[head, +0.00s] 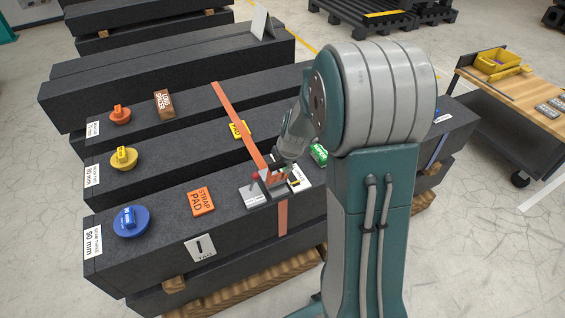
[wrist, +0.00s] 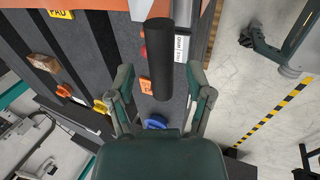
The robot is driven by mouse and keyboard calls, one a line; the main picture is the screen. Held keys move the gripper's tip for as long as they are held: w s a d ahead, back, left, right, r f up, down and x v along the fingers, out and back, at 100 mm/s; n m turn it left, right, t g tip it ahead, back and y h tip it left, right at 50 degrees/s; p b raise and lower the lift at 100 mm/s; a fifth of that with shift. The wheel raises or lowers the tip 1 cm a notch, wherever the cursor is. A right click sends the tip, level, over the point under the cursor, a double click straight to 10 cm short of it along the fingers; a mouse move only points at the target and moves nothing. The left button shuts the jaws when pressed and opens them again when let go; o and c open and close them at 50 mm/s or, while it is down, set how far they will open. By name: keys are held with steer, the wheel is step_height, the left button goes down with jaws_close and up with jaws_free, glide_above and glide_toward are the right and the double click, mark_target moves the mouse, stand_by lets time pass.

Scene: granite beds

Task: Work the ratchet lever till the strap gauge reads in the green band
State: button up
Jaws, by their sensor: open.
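The orange strap (head: 240,125) runs across the dark granite beds to a metal ratchet (head: 268,186) on the front bed. It continues down the front face. A small gauge-like plate (head: 299,182) sits right of the ratchet; its reading is too small to tell. My gripper (head: 280,163) is low over the ratchet and partly hides it. In the wrist view, a black cylindrical handle (wrist: 174,40), seemingly the ratchet lever's, stands between the open fingers of my gripper (wrist: 159,75). I see gaps on both sides, and cannot tell whether either finger touches it.
A brown block (head: 164,103) lies behind. A tool cart (head: 520,105) stands at right; floor between is clear.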

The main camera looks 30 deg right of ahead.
steer(key=v, duration=1)
steer(key=shift+s+r, duration=0.1)
steer(key=shift+r, duration=0.05)
